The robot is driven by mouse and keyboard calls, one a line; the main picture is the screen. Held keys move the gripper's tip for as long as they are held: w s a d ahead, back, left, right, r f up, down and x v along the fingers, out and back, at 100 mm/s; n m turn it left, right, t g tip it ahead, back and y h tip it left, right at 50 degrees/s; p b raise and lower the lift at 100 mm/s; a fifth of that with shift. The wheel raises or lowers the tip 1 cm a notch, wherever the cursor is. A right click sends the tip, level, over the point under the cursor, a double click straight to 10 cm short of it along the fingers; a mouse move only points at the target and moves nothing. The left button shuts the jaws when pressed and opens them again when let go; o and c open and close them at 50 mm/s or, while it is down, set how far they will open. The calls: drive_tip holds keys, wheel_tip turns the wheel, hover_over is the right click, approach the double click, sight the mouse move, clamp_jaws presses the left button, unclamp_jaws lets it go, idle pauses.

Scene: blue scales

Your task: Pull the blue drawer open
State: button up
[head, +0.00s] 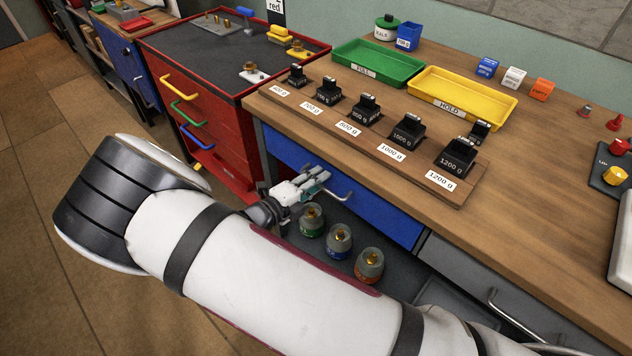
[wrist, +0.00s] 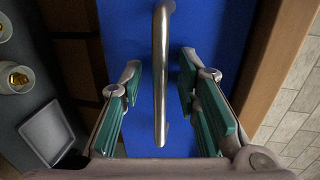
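The blue drawer (head: 395,216) sits under the wooden counter, and its front looks flush with the counter's frame. Its silver bar handle (head: 335,190) runs across the front. In the wrist view the blue drawer front (wrist: 200,25) fills the middle, with the handle (wrist: 160,75) upright in the picture. My gripper (head: 312,182) is at the handle in the head view. In the wrist view my gripper (wrist: 160,85) is open, with one teal-padded finger on each side of the handle and a visible gap on both sides.
Weights stand on a wooden board (head: 375,150) on the counter above. Several jars, one with a blue label (head: 338,241), stand on the shelf below. A red cabinet (head: 215,125) stands to the left, and a grey drawer (head: 480,280) is to the right.

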drive_tip(key=shift+c, duration=0.6)
clamp_jaws()
drive_tip(key=f+v, duration=0.3)
drive_tip(key=v, duration=1.1)
drive_tip(key=s+f+b+v, duration=0.1)
drive_tip(key=f+v, duration=0.2)
drive_tip(key=v, duration=1.1)
drive_tip(key=shift+s+a, duration=0.25)
drive_tip(key=shift+a, duration=0.25)
drive_tip(key=shift+o, duration=0.6)
unclamp_jaws()
